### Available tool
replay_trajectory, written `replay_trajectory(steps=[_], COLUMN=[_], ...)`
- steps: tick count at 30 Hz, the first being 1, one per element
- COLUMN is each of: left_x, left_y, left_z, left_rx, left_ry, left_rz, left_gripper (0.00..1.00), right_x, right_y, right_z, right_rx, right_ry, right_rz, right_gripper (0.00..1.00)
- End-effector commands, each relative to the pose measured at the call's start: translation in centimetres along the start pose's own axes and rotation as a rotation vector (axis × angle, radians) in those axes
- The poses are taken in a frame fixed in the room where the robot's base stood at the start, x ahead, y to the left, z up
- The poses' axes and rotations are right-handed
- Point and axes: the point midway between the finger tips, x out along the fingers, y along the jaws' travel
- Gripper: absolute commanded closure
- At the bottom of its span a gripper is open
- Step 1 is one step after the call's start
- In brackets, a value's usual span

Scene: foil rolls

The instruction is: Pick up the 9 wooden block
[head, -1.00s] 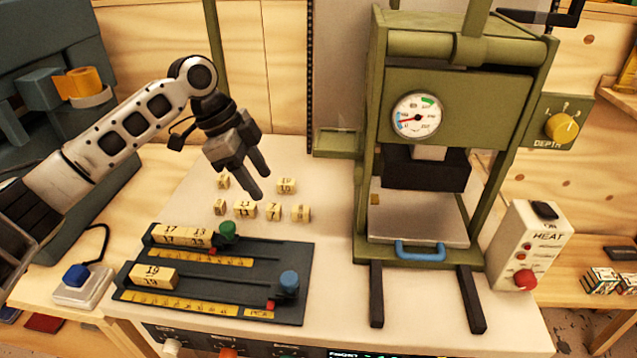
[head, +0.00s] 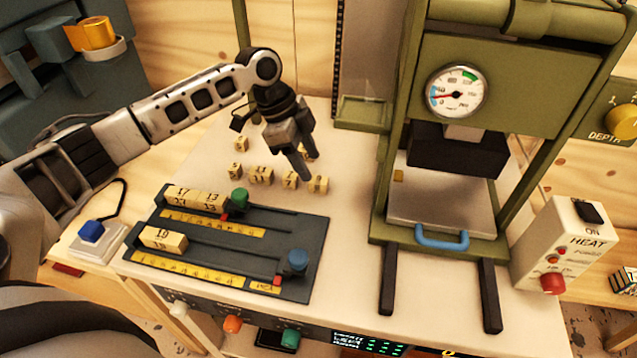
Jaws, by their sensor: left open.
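Several small wooden number blocks stand on the pale bench top behind the black rack. A front row has a block marked 11 (head: 260,176), a block that looks marked 7 (head: 289,180) and a right-end block (head: 317,185) whose digit is too small to read surely. Two more blocks are at the left, one at the back (head: 240,145) and one nearer (head: 235,170). I cannot tell which block is the 9. My left gripper (head: 304,164) points down, open and empty, over the right part of the group. It partly hides a rear block. My right gripper is not in view.
The black rack (head: 300,235) holds longer number blocks (head: 163,239) in front. A green press (head: 480,75) with a blue handle (head: 441,240) stands right of the blocks. A heat box (head: 570,240) is farther right.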

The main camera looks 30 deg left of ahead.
Motion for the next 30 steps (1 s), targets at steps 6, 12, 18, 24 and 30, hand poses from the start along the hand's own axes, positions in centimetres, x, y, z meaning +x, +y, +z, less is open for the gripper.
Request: replay_trajectory(steps=[6, 12, 18, 24, 30], left_x=[3.2, 4.9, 4.9, 4.9, 4.9], left_y=[0.1, 0.0, 0.0, 0.0, 0.0], left_z=[0.0, 0.1, 0.1, 0.1, 0.1], left_rx=[-0.002, 0.0, 0.0, 0.0, 0.0], left_ry=[0.0, -0.001, -0.001, -0.001, -0.001], left_rz=[0.004, 0.001, 0.0, 0.001, 0.0], left_gripper=[0.51, 0.51, 0.51, 0.99, 0.99], right_x=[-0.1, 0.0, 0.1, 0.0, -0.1], right_y=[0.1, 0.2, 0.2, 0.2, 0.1], right_z=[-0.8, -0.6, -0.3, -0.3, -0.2], right_rx=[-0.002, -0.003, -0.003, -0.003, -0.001], right_ry=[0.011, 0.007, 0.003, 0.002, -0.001], right_rz=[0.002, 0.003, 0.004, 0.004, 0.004], right_gripper=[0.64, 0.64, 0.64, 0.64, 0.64])
